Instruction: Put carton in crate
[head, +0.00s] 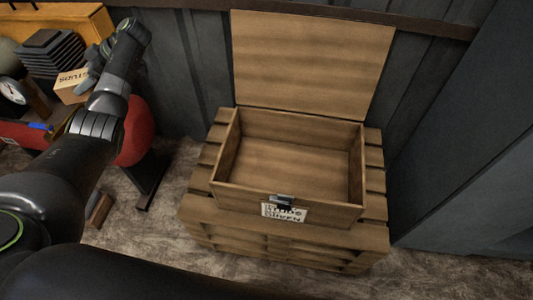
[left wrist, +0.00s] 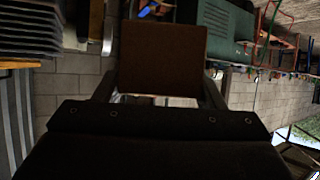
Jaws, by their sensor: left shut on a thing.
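The carton (head: 71,86) is a small tan box with dark lettering, at the upper left of the head view. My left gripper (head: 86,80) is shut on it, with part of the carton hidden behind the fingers. In the left wrist view the carton (left wrist: 161,58) shows as a brown face between the two fingers. The crate (head: 290,160) is an open wooden box with its lid raised against the wall. It looks empty and has a latch and a label on its front. The carton is well to the left of the crate. My right gripper is not in view.
The crate stands on a slatted wooden pallet stack (head: 210,215). A red rounded tank (head: 137,135) lies below my left arm. Dark stacked plates (head: 50,55) and a gauge (head: 13,91) are beside the carton. A grey panel (head: 470,150) rises on the right.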

